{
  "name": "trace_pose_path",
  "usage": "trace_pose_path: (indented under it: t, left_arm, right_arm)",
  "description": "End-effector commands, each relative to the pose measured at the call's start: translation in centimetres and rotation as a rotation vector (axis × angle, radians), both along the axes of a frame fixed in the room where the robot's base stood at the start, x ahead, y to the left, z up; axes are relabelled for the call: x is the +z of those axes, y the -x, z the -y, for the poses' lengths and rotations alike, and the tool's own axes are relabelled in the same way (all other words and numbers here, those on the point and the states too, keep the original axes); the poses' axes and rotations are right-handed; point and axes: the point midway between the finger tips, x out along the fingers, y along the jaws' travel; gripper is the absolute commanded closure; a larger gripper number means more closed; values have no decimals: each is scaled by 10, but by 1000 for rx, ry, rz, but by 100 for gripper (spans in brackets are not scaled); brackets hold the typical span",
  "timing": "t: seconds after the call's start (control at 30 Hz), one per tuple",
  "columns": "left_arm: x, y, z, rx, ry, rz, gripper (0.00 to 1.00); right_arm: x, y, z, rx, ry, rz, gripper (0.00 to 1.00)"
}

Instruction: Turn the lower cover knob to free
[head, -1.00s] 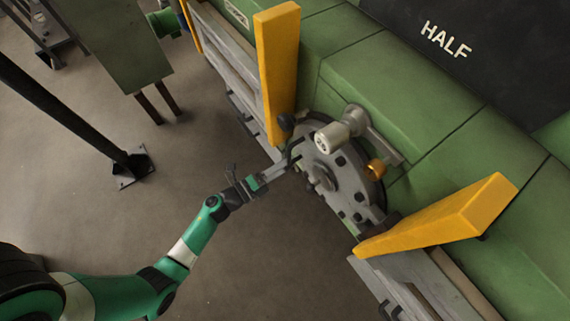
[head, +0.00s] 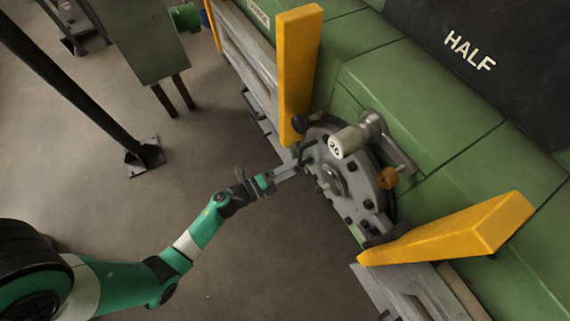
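The round grey cover (head: 352,192) is fixed on the side of the green furnace, with several dark bolts around its face. A black ball knob (head: 300,124) sits at its upper left edge. I cannot tell which fitting is the lower cover knob. My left gripper (head: 302,163) reaches the left edge of the cover, below the black ball knob. Its fingertips are small and partly lost against dark fittings there, so contact and opening cannot be told. My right gripper is not in view.
A light grey cylinder (head: 348,140) and an orange-brown fitting (head: 386,178) stick out by the cover. Yellow guards stand above (head: 298,75) and at lower right (head: 450,232). A black post (head: 75,85) stands at left. The floor (head: 270,265) below the arm is clear.

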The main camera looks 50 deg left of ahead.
Motion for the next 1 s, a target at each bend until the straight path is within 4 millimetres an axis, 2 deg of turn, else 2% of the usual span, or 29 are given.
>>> trace_pose_path:
  t: [0.17,0.27,0.5,0.6,0.8,1.0]
  left_arm:
    - [0,9,-2,2,1,-3,20]
    - [1,27,-4,5,2,-4,20]
    - [2,86,-12,9,2,-2,20]
    - [1,101,-14,7,0,-1,20]
    - [0,115,-14,2,0,-1,20]
    - [0,116,-13,-1,-1,0,20]
  right_arm:
    - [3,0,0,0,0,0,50]
    - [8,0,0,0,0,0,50]
    - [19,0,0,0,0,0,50]
    - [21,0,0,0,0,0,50]
    - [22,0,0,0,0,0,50]
    - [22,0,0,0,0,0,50]
